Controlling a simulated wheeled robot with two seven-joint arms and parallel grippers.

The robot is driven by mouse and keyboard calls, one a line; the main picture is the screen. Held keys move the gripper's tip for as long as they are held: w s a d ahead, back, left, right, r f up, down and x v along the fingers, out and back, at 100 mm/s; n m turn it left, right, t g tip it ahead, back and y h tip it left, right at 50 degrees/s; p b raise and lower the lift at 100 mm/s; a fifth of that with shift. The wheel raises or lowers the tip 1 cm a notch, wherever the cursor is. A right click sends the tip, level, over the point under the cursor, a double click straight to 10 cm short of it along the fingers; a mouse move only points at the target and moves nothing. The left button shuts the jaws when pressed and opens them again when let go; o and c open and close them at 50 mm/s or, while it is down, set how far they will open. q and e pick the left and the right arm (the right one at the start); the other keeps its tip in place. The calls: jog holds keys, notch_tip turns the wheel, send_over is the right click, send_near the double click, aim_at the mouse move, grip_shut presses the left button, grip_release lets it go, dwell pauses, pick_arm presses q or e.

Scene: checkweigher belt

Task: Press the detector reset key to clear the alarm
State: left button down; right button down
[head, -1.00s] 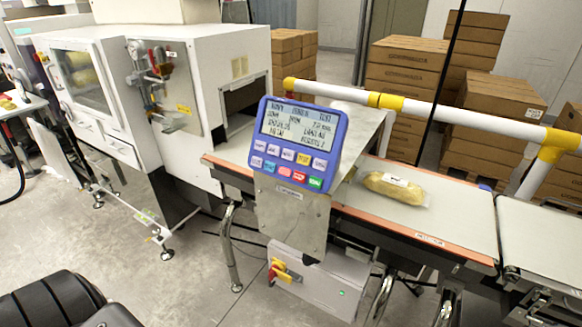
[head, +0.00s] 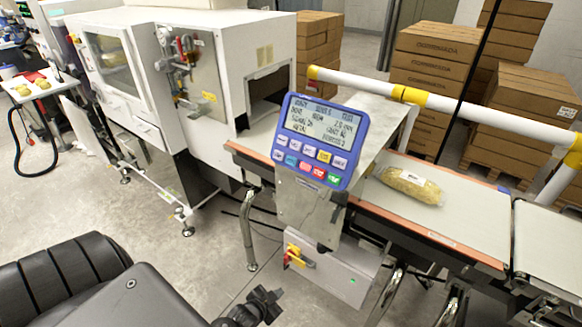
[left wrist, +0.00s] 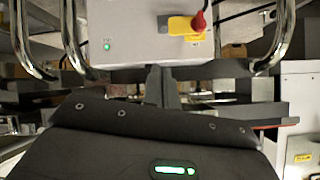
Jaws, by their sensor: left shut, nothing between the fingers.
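The blue control panel (head: 319,140) stands tilted on a metal post beside the belt. Its grey screen (head: 318,124) shows several lines of text. Two rows of keys sit below it, including a yellow key (head: 324,156), a red key (head: 319,173) and a green key (head: 333,178). The key labels are too small to read, so I cannot tell which is the reset key. My left gripper (head: 268,300) is low at the bottom of the head view, below and apart from the panel. Its shut fingers also show in the left wrist view (left wrist: 161,84). My right gripper is not in view.
A bagged yellow product (head: 411,186) lies on the belt (head: 470,220). A grey box with a red-and-yellow switch (head: 297,256) is under the panel and shows large in the left wrist view. A white-and-yellow rail (head: 480,109) runs behind the belt. Bare floor lies left.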

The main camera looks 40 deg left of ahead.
pick_arm(q)
jog(key=w+a+r+t+p, duration=0.1)
jog(key=w+r, duration=0.2)
jog(key=r, duration=0.3)
jog(key=w+a+r+t, duration=0.2)
jog(key=r, duration=0.4)
jog(key=m+t+y+p, duration=0.2)
jog(key=t+p, duration=0.1)
jog(key=t, duration=0.1)
send_near(291, 161)
notch_tip(291, 161, down, 8)
notch_tip(291, 161, up, 13)
jog(key=s+m+t+p, duration=0.1)
jog(key=s+t, duration=0.1)
jog(key=t, duration=0.1)
jog(key=shift+a+m, duration=0.4)
jog(key=shift+a, duration=0.1)
jog(key=shift+s, duration=0.1)
jog(key=w+f+b, duration=0.4)
jog(key=w, duration=0.3)
jog(key=shift+w+b, duration=0.35)
jog(key=shift+w, duration=0.05)
jog(key=shift+a, duration=0.1)
